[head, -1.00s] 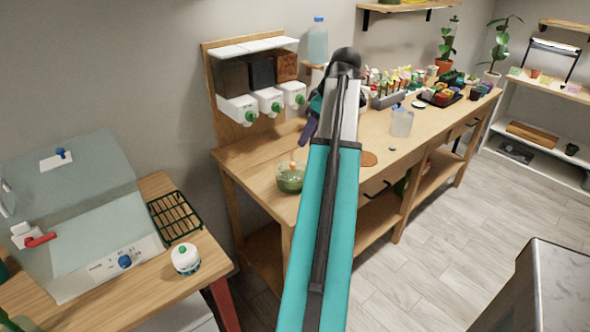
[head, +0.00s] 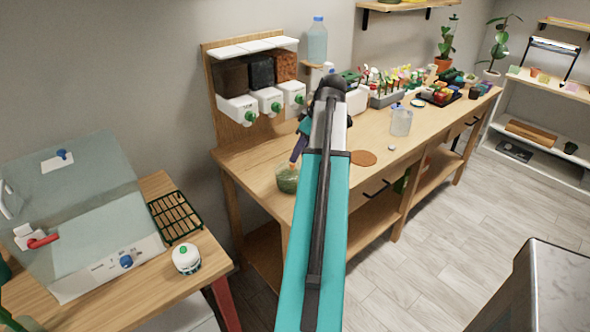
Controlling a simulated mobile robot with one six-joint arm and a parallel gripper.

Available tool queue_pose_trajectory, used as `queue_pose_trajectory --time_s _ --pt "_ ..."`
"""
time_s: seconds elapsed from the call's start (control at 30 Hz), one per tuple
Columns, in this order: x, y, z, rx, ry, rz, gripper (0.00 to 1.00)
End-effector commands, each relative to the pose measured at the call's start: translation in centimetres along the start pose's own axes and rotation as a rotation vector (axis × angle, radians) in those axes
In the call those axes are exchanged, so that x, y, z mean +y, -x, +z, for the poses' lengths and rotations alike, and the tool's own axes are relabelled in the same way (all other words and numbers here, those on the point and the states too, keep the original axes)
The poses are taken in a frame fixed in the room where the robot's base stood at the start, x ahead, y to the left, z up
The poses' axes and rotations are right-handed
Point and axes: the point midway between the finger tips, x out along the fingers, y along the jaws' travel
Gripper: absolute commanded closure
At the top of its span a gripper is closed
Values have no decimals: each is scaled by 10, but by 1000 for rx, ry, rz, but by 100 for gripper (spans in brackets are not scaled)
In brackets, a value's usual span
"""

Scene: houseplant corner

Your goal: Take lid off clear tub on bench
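A small clear tub (head: 287,182) with green contents stands near the front left edge of the wooden bench (head: 250,160). A small orange-tipped thing shows at its top; I cannot tell whether a lid is on it. A clear, open-looking container (head: 401,124) stands farther right on the bench. My gripper (head: 297,155) points down just above the green-filled tub. My arm covers part of the gripper and some of the bench behind it. Whether the fingers are apart or touch the tub cannot be made out.
A dispenser rack (head: 262,85) stands at the back left of the bench. A brown round mat (head: 363,158) and a small white piece (head: 391,148) lie near the front edge. Pots and trays crowd the far end. A side table with a clear-lidded box (head: 85,215) stands left.

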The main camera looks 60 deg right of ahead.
Motion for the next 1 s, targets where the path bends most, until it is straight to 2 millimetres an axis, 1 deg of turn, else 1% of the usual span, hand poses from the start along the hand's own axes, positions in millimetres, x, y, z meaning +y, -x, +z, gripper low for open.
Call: queue_pose_trajectory --time_s 0.17,0.27,0.73,0.83,1.0 --pt "0 -2 0 0 0 -1 62" --pt "0 -7 0 0 0 -1 62" --pt "2 -47 1 0 2 -2 62" --pt "2 -51 1 0 2 -1 62" --pt "2 -52 1 0 2 -1 62"
